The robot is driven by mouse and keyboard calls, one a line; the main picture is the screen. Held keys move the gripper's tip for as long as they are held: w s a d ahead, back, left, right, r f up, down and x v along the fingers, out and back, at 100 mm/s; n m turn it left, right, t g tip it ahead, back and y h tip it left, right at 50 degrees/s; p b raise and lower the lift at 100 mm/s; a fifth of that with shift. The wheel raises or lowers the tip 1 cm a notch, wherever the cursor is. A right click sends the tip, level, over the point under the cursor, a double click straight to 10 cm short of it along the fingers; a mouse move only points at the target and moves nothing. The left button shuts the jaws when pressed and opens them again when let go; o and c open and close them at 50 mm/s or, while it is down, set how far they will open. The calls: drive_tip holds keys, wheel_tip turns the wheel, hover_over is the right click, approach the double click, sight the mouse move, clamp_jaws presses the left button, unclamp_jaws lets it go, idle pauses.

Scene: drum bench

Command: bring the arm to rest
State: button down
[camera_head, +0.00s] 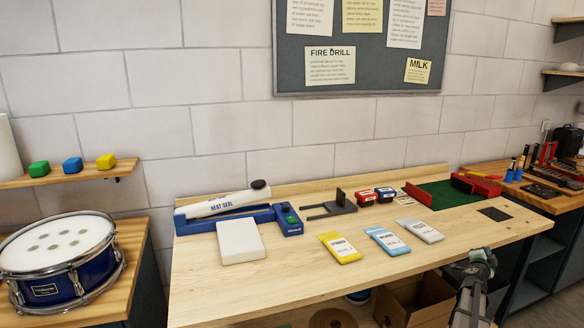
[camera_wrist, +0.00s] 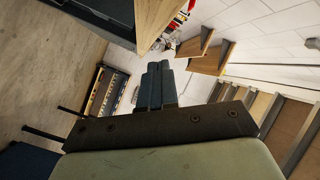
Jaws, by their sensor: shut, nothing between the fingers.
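My gripper (camera_wrist: 159,72) shows in the middle of the wrist view, with its two dark fingers side by side and closed. Nothing is held between them. In the head view, a grey part of my arm (camera_head: 475,285) stands at the lower right, in front of the workbench (camera_head: 300,275). The fingers cannot be made out clearly there. In the wrist view, they have open space around them and touch nothing that I can see.
On the workbench are a blue heat sealer (camera_head: 245,220), a white block (camera_head: 241,242), a dark bracket (camera_head: 330,207) and yellow, blue and grey packets (camera_head: 387,240). A drum (camera_head: 60,260) stands left. A cardboard box (camera_head: 415,300) sits below. The bench front is clear.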

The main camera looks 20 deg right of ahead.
drive_tip(key=w+a+f+n+t+y, duration=0.15)
drive_tip(key=a+f+n+y, duration=0.25)
drive_tip(key=a+f, duration=0.6)
drive_tip(key=w+a+f+n+y, duration=0.3)
drive_tip(key=a+f, duration=0.4)
drive_tip(key=f, duration=0.6)
drive_tip(key=s+a+f+n+g+y, duration=0.2)
drive_tip(key=s+a+f+n+y, duration=0.15)
drive_tip(key=a+f, duration=0.75)
drive_tip(key=s+a+f+n+g+y, duration=0.25)
drive_tip(key=a+f+y, duration=0.3)
drive_tip(key=a, duration=0.85)
drive_tip(key=s+a+f+n+g+y, duration=0.15)
drive_tip(key=s+a+f, duration=0.3)
drive_tip(key=a, duration=0.65)
drive_tip(key=s+a+f+n+g+y, duration=0.1)
drive_tip(key=s+a+f+n+g, duration=0.35)
drive_tip(key=a, duration=0.75)
drive_tip(key=s+a+n+g+h, duration=0.1)
drive_tip(key=s+a+g, duration=0.1)
drive_tip(key=s, duration=0.5)
drive_tip(key=s+a+r+n+g+h, duration=0.1)
drive_tip(key=s+a+g, duration=0.1)
drive_tip(key=s+a, duration=0.3)
drive_tip(key=s+a+r+n+g+h, duration=0.1)
drive_tip(key=s+a+g, duration=0.1)
drive_tip(key=s, duration=0.8)
drive_tip(key=shift+s+a+n, duration=0.2)
drive_tip(key=shift+a+n, duration=0.2)
drive_tip(key=shift+a, duration=0.4)
